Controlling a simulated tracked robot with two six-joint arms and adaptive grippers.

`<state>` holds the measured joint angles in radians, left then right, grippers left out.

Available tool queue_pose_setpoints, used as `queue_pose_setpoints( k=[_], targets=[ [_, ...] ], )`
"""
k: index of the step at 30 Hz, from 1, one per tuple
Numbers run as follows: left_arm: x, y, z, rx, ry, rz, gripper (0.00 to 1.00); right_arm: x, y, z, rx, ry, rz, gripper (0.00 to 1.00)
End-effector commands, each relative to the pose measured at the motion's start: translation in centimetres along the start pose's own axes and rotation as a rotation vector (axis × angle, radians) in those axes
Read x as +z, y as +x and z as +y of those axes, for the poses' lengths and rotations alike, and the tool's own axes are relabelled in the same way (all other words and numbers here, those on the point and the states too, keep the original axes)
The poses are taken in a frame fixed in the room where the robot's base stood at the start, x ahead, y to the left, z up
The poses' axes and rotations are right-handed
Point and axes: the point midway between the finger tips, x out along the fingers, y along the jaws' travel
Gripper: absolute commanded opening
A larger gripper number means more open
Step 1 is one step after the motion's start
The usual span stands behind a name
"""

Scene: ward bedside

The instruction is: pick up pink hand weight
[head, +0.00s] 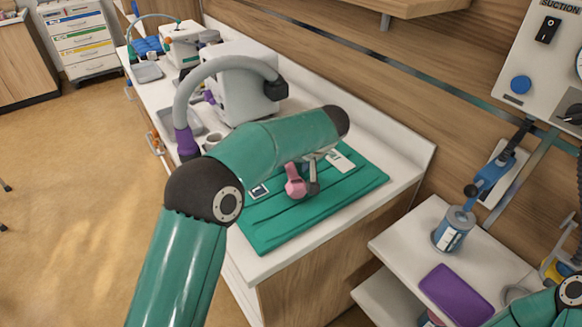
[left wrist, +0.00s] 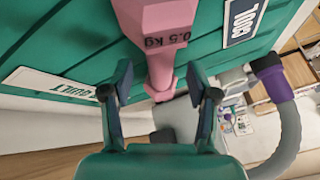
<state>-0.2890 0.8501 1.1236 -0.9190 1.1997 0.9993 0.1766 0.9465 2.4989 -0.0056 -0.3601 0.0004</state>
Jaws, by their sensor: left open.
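The pink hand weight (head: 296,182) rests on the green mat (head: 265,236) on the white counter. In the left wrist view the pink hand weight (left wrist: 157,30) shows a "0.5 kg" mark. Its narrow handle and small end point down the picture between my fingers. My left gripper (left wrist: 160,72) is open, with a finger on each side of the handle and visible gaps. In the head view my left gripper (head: 313,168) is close by the weight, partly hidden by my arm. My right gripper is out of view; only part of my right arm shows at the lower right.
Labelled cards (head: 341,161) lie on the mat. A white machine (head: 240,75) with a grey hose (head: 190,90) stands behind it on the counter. To the right, a side table holds a blue-grey canister (head: 453,232) and a purple box (head: 455,294).

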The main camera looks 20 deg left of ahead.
Motion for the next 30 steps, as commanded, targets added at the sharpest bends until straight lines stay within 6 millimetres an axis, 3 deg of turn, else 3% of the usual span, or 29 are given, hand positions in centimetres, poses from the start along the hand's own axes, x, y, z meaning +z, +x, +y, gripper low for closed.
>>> queue_pose_setpoints(
  k=[4, 12, 22, 30],
  targets=[
    [-0.1, 1.5, -0.1, -0.001, -0.002, 0.000, 0.59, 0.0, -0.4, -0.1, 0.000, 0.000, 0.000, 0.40],
    [0.0, 1.8, -0.1, 0.000, -0.002, 0.001, 0.57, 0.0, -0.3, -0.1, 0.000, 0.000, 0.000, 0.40],
    [0.0, 1.8, -0.1, 0.000, -0.002, 0.001, 0.02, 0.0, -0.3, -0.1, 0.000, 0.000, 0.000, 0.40],
    [-0.1, 1.6, -0.1, 0.001, -0.003, 0.004, 0.00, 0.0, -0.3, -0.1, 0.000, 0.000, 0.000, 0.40]
  ],
)
